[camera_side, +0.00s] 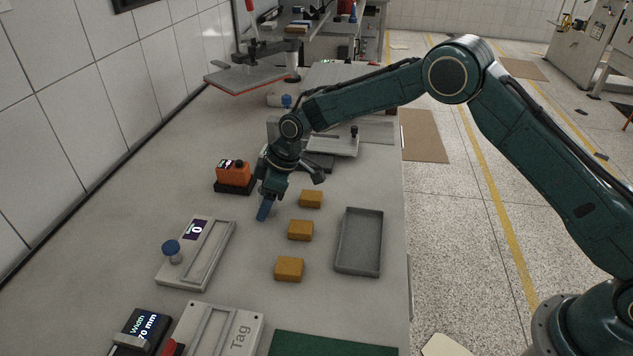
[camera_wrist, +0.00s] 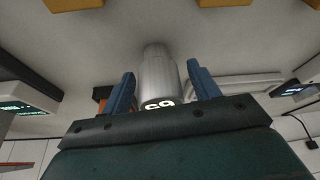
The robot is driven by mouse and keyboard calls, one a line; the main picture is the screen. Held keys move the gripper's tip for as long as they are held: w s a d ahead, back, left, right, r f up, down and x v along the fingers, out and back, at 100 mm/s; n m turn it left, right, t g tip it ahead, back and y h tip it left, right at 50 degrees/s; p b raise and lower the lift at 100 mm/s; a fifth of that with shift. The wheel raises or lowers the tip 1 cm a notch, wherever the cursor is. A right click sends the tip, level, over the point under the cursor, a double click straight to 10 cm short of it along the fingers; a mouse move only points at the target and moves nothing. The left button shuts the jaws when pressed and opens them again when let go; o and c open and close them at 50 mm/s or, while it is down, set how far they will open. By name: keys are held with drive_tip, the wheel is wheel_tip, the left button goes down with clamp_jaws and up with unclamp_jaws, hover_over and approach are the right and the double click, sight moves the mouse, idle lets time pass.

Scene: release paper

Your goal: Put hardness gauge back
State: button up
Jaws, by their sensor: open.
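A silver cylinder with a dark lit readout on its near end, seemingly the hardness gauge (camera_wrist: 158,78), stands between my gripper's fingers in the wrist view. Its narrower far end meets the pale tabletop. My gripper (camera_wrist: 162,88) is open, with one blue finger on each side of the cylinder and a small gap showing beside each. In the side view my gripper (camera_side: 265,209) points down at the table, right of the orange device (camera_side: 234,173) on its black base. There the cylinder is hidden behind my gripper.
Several yellow-brown blocks (camera_side: 300,230) lie in a row near my gripper. A grey tray (camera_side: 343,258) is right of them. A pale device with a blue knob (camera_side: 171,246) lies nearer the camera, left. A Tag plate (camera_side: 213,333) and green mat (camera_side: 330,345) are at the front.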

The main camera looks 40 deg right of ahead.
drive_tip(key=v, duration=1.2)
drive_tip(key=shift+d, duration=0.1)
idle(0.4)
drive_tip(key=s+d+r+m+t+h, duration=0.1)
drive_tip(key=s+d+r+m, duration=0.2)
drive_tip(key=s+d+r, duration=0.45)
drive_tip(key=s+d+r+m+t+h, duration=0.15)
drive_tip(key=s+d+r, duration=0.25)
drive_tip(key=s+r, duration=0.6)
drive_tip(key=s+d+f+m, duration=0.1)
drive_tip(key=s+d+m, duration=0.1)
drive_tip(key=s, duration=0.5)
drive_tip(key=s+d+f+m, duration=0.1)
drive_tip(key=s+d+m, duration=0.1)
drive_tip(key=s, duration=0.5)
drive_tip(key=s+d+f+m+h, duration=0.1)
drive_tip(key=s+d+m, duration=0.1)
drive_tip(key=s, duration=0.6)
drive_tip(key=shift+d+f+m+t, duration=0.35)
drive_tip(key=shift+d, duration=0.55)
